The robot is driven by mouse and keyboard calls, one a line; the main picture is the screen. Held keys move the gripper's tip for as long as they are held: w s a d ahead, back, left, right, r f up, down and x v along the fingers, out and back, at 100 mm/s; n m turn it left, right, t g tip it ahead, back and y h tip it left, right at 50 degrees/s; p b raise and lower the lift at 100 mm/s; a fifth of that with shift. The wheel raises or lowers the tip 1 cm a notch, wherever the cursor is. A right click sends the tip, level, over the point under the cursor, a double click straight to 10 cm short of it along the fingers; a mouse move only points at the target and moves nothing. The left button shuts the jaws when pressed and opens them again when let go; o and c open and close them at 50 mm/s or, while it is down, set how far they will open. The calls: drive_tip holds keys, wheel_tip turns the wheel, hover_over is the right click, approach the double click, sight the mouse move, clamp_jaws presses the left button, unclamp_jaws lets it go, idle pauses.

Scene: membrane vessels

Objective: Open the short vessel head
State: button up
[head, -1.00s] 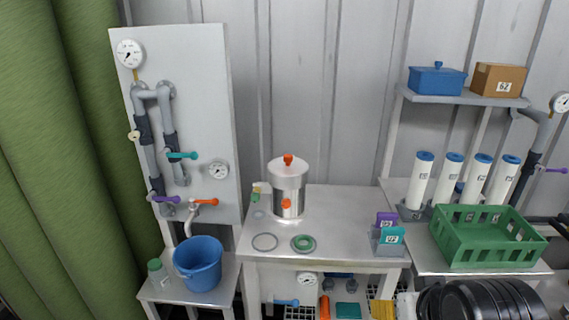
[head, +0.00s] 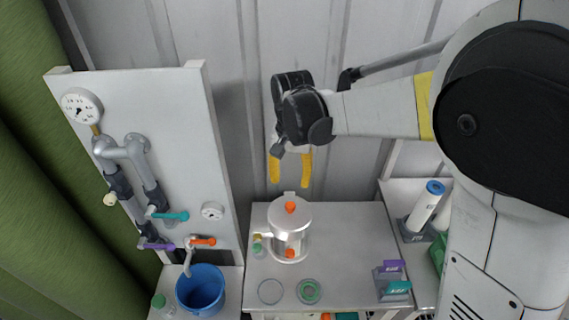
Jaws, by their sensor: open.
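The short vessel (head: 290,240) is a steel and white cylinder standing upright on the bench. Its white head (head: 289,213) sits on top with an orange knob (head: 290,207) in the middle, and another orange knob (head: 289,253) is low on its front. A small fitting (head: 264,237) sticks out at its left side. My gripper (head: 289,185) points down with its two yellow fingers apart and nothing between them. In the picture it is just above the vessel head and apart from it.
The steel bench (head: 343,245) holds a thin ring (head: 270,291), a green ring (head: 309,291) and purple and teal cards in a stand (head: 391,285). A piped panel (head: 150,150) rises at left, with a blue bucket (head: 201,289) below. My arm hides much of the right side.

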sight(290, 205)
drive_tip(key=f+b, duration=0.1)
drive_tip(key=f, duration=0.9)
drive_tip(key=shift+s+f+b, duration=0.2)
drive_tip(key=shift+f+b, duration=0.15)
clamp_jaws()
